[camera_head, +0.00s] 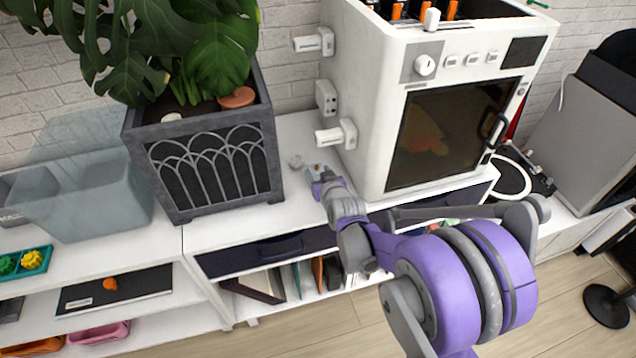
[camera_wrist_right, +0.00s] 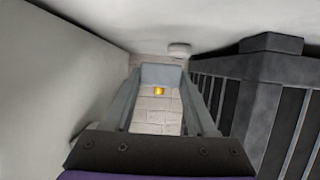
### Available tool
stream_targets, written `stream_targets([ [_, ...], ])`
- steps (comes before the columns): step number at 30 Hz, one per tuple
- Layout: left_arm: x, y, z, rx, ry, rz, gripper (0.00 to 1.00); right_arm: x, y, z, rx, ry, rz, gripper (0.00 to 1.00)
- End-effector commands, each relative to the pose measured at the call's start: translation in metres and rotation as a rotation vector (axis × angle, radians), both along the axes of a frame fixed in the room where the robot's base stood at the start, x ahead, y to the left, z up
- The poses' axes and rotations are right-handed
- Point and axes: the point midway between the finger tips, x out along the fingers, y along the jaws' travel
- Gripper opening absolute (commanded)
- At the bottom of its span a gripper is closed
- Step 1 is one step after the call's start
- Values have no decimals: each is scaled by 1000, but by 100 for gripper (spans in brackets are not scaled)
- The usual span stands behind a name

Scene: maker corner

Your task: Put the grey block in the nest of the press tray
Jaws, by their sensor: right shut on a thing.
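My right gripper (camera_head: 318,178) is low in the gap between the planter and the white machine, over the white counter. In the right wrist view its two grey fingers (camera_wrist_right: 161,85) are shut on a grey block (camera_wrist_right: 160,73) at their tips. The block has a small yellow-orange spot on the side facing the wrist camera. In the head view the block (camera_head: 316,168) is small and partly hidden by the gripper. I cannot make out the press tray or its nest in either view. My left gripper is not in view.
The white machine (camera_head: 370,150) with a dark window stands right of the gripper, with white fittings on its left side. The dark grey planter (camera_head: 155,205) stands close on the left. The gap is narrow.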

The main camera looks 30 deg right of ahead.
Motion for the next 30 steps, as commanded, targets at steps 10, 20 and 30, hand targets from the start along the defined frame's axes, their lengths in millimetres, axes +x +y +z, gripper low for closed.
stream_targets([
  [10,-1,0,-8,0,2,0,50,3,-1,-39,-1,0,0,0],
  [20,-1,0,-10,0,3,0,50,3,-1,-42,0,0,0,0],
  [30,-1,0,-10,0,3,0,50,3,-1,-42,0,0,0,86],
])
